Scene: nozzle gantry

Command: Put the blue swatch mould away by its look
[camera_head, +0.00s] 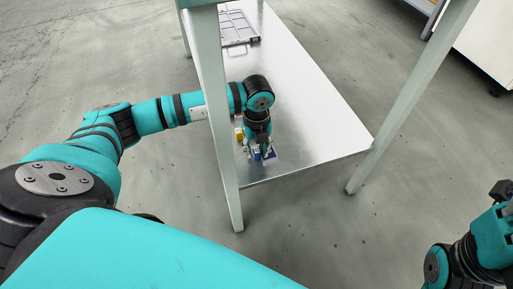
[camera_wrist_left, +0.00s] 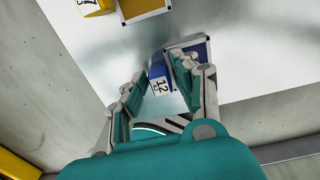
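The blue swatch mould (camera_wrist_left: 158,67) is a small blue block with a white label reading 12. It also shows in the head view (camera_head: 257,155), near the table's front corner. My left gripper (camera_wrist_left: 161,73) is over it with its fingers spread, one on each side of the block. I see no clear grip on it; the left gripper also shows in the head view (camera_head: 259,148). A blue pad with a pale rim (camera_wrist_left: 194,47) lies right beside the mould, partly behind a finger.
A yellow block (camera_wrist_left: 93,6) labelled 7 stands beside a yellow pad (camera_wrist_left: 141,8). A grey framed tray (camera_head: 237,27) lies at the table's far end. Pale gantry posts (camera_head: 222,120) rise at the table edges. The table's middle (camera_head: 300,90) is clear.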

